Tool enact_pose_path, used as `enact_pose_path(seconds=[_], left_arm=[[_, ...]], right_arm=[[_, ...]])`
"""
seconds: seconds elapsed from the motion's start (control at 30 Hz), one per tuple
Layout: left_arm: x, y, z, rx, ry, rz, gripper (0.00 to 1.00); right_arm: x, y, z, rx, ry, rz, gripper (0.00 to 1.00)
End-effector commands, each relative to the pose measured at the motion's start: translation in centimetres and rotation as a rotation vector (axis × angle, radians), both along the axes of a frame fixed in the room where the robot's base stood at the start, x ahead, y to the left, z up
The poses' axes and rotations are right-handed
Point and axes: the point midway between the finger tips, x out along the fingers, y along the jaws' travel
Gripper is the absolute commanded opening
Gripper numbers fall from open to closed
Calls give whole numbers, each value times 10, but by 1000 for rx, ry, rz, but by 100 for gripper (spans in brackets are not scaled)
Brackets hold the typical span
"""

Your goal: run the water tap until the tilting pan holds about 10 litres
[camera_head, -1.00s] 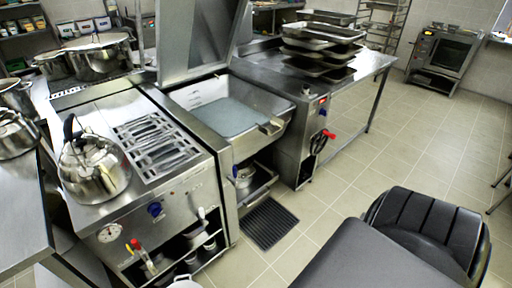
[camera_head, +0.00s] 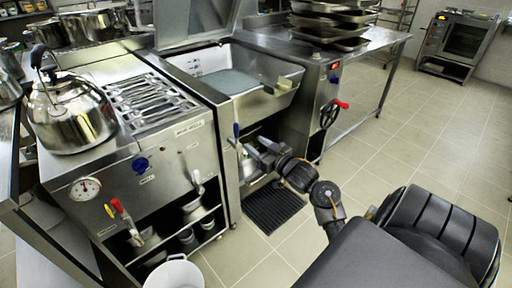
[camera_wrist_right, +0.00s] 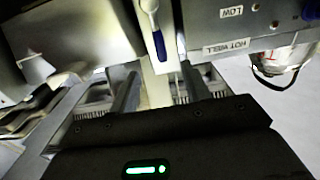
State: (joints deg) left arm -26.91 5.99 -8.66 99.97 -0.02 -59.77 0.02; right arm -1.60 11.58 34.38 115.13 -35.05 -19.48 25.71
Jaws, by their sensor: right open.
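The tilting pan (camera_head: 285,100) has its lid (camera_head: 200,22) raised. Its inside shows a flat grey-blue surface; I cannot tell how deep any water is. A blue-handled lever, seemingly the water tap (camera_head: 236,131), stands at the front between the range and the pan. In the right wrist view a blue handle (camera_wrist_right: 159,44) on a pale stem shows ahead of the fingers. My right gripper (camera_head: 250,150) is open close to that lever, beside the pan's front; contact cannot be told. It also shows in the wrist view (camera_wrist_right: 158,78). My left gripper is not in view.
The range (camera_head: 170,165) at left carries a kettle (camera_head: 70,115), a dial, a blue knob and a red-handled lever (camera_head: 121,209). A white bucket (camera_head: 175,274) stands below. A red-handled wheel (camera_head: 330,114) is right of the pan.

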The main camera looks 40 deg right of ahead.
Motion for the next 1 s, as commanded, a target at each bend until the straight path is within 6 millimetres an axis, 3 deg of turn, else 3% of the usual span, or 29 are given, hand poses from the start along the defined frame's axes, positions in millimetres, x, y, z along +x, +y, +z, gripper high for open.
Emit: enact_pose_path(seconds=[0.27, 0.77, 1.0], left_arm=[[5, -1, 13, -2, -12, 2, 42], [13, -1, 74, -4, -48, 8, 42], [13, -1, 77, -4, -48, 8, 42]], right_arm=[[14, 0, -2, 0, 0, 0, 47], [65, -1, -2, -1, 2, 0, 47], [90, -2, -1, 1, 3, 0, 47]])
